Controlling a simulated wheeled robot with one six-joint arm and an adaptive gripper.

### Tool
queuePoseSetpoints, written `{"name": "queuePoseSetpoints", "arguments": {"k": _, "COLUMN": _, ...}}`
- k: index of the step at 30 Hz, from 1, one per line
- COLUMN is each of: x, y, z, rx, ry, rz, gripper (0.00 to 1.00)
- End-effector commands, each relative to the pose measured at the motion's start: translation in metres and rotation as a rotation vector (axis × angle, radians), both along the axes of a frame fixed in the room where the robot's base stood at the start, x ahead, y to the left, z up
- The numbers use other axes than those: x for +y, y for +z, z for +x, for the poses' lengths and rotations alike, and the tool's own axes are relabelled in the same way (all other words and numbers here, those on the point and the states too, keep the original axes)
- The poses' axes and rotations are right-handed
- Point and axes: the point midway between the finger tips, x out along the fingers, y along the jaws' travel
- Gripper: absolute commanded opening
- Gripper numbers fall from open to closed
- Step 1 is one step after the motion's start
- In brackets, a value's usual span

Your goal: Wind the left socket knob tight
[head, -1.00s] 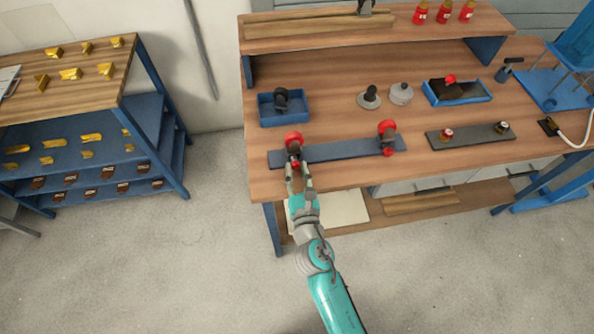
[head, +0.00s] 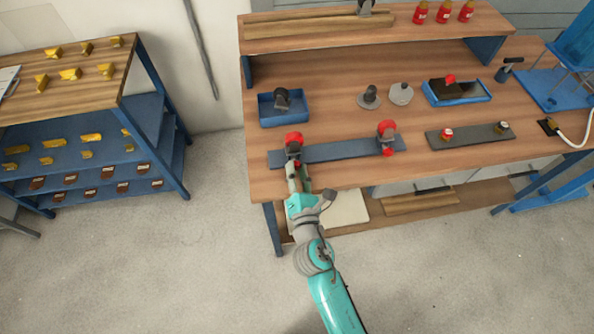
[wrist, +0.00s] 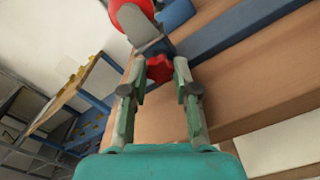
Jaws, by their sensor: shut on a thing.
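The left socket (head: 294,140), with a red rounded top and a dark body, stands at the left end of a dark blue-grey bar (head: 340,152) on the workbench. In the wrist view its small red knob (wrist: 159,68) sits between my fingertips, below the larger red disc (wrist: 130,14). My gripper (wrist: 157,80) is shut on this knob; in the head view my gripper (head: 297,174) reaches it from the front edge and hides most of it. A similar right socket (head: 387,137) with a red top and red knob stands at the bar's right end.
Behind the bar are a blue tray (head: 285,108) with a dark part, two grey round pieces (head: 370,97) and another blue tray (head: 457,92). A dark plate (head: 470,135) with small fittings lies right. Bench wood in front of the bar is clear.

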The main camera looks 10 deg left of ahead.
Motion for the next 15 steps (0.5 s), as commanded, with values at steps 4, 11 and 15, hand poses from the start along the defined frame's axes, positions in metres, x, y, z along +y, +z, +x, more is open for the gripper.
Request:
{"name": "queuePoseSetpoints", "arguments": {"k": 4, "x": -0.0002, "y": 0.0006, "z": 0.0004, "rx": 0.0, "ry": -0.001, "rz": 0.003, "gripper": 0.0}}
{"name": "queuePoseSetpoints", "arguments": {"k": 11, "x": -0.0003, "y": 0.0007, "z": 0.0004, "rx": 0.0, "ry": -0.001, "rz": 0.002, "gripper": 0.34}}
{"name": "queuePoseSetpoints", "arguments": {"k": 15, "x": -0.0003, "y": 0.0005, "z": 0.0003, "rx": -0.001, "ry": -0.001, "rz": 0.001, "gripper": 0.55}}
